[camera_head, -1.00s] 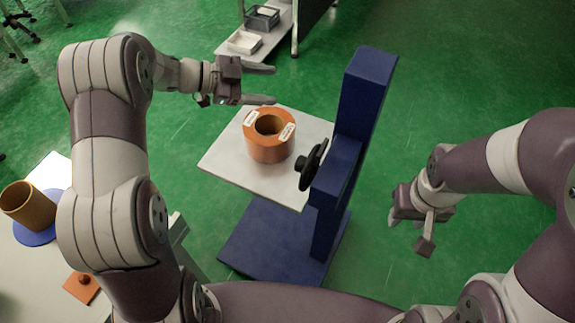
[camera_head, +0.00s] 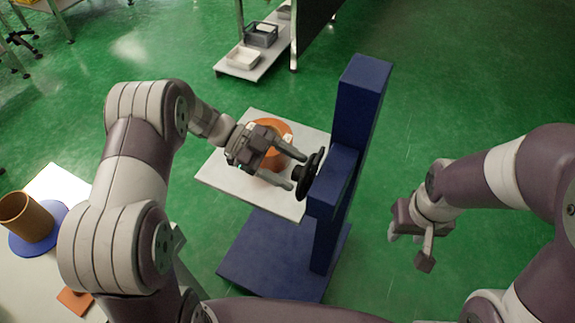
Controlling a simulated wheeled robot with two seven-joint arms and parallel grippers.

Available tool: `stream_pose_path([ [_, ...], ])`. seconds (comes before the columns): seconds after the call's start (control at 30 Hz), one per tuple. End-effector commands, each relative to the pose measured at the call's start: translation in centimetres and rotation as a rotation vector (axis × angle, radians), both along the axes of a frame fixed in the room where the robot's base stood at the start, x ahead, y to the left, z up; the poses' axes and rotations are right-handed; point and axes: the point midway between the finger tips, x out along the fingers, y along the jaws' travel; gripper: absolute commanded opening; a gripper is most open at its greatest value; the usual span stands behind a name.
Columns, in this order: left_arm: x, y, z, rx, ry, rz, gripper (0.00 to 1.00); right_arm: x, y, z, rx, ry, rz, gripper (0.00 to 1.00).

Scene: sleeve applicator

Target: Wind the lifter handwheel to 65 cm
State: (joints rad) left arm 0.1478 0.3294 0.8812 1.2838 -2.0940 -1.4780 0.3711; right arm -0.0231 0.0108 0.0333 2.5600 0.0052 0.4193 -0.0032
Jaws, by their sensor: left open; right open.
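The blue lifter (camera_head: 358,110) stands in the middle with its white platform (camera_head: 225,176) on its left. The black handwheel (camera_head: 315,168) sits on the left face of the lifter's blue housing. My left gripper (camera_head: 292,172) is open above the platform, its fingertips pointing right at the handwheel. The fingertips are close to the wheel's rim; I cannot tell whether they touch it. An orange roll (camera_head: 275,128) stands on the platform, partly hidden by my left gripper. My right gripper (camera_head: 408,246) is open and empty over the floor, right of the lifter. No height scale is readable.
A white table (camera_head: 60,185) at the left holds a brown tube (camera_head: 27,216) on a blue disc (camera_head: 48,242) and an orange piece (camera_head: 75,302). A shelf with grey and white bins (camera_head: 262,34) stands at the back. Green floor is free between lifter and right arm.

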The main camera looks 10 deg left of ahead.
Motion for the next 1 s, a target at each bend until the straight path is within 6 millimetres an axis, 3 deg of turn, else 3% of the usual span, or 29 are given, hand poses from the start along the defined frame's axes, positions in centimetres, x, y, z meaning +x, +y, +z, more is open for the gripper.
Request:
stream_pose_path([
  [0.17,0.0,0.0,0.0,0.0,0.0,0.001,0.65,0.0,0.0,0.0,0.0,0.0,0.0,0.43],
  [0.33,0.0,0.0,0.0,0.0,0.0,0.001,0.1,0.0,0.0,0.0,0.0,0.0,0.0,0.43],
  [0.63,0.1,0.0,0.3,0.009,0.029,0.001,0.09,0.0,0.0,1.0,0.0,0.0,0.0,0.43],
  [1.0,0.3,0.0,0.7,0.081,0.246,0.0,0.09,0.0,0.0,5.7,0.0,0.0,0.0,0.43],
])
